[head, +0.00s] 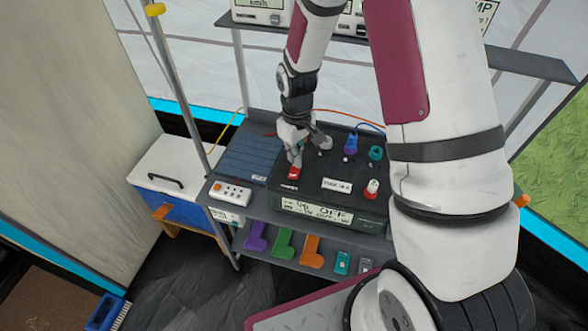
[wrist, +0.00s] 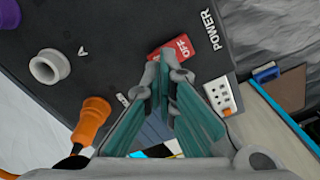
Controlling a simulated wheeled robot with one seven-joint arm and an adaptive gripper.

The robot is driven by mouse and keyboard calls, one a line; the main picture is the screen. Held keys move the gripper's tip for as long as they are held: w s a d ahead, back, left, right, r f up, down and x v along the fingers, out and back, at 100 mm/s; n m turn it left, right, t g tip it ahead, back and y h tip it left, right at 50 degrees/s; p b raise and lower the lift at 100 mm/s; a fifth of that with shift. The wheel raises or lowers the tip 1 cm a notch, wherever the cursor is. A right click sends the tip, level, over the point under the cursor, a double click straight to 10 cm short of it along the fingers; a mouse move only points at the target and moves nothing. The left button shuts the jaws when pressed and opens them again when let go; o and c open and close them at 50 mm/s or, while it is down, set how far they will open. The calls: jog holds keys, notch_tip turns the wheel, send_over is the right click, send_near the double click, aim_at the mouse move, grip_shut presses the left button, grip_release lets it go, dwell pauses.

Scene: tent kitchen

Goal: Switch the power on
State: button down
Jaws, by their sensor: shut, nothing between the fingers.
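A red rocker switch (wrist: 172,46) marked OFF sits on a black panel (wrist: 113,55), beside the white word POWER (wrist: 211,30) in the wrist view. The switch also shows in the head view (head: 293,174), near the panel's left side. My gripper (head: 295,161) points down at the switch, its fingers shut and empty. In the wrist view my gripper (wrist: 165,72) has its fingertips right at the switch's near edge. I cannot tell whether they touch it.
A blue-purple plug (head: 351,145), a teal connector (head: 376,153) and a red-and-white knob (head: 371,189) stand on the panel's right. An orange plug (wrist: 92,120) shows in the wrist view. A white socket strip (head: 231,193) lies at the left. Coloured pieces lie on the shelf below.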

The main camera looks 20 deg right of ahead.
jog(key=shift+f+b, duration=0.35)
jog(key=shift+f, duration=0.65)
dwell(0.5)
jog(key=shift+r, duration=0.1)
jog(key=shift+r+p, duration=1.3)
jog(key=shift+r, duration=2.1)
jog(key=shift+r, duration=0.3)
jog(key=s+r+m+t, duration=0.1)
jog(key=s+r, duration=0.3)
jog(key=r, duration=0.6)
jog(key=s+r+m+t, duration=0.1)
jog(key=s+r+t, duration=0.15)
jog(key=r, duration=0.65)
jog(key=s+r+m+t, duration=0.1)
jog(key=s+r, duration=0.4)
jog(key=s, duration=0.3)
jog(key=s+r+m+t, duration=0.1)
jog(key=s+r, duration=0.4)
jog(key=s, duration=0.4)
jog(key=shift+s+r+m, duration=0.2)
jog(key=shift+r+m, duration=0.05)
jog(key=shift+m, duration=0.15)
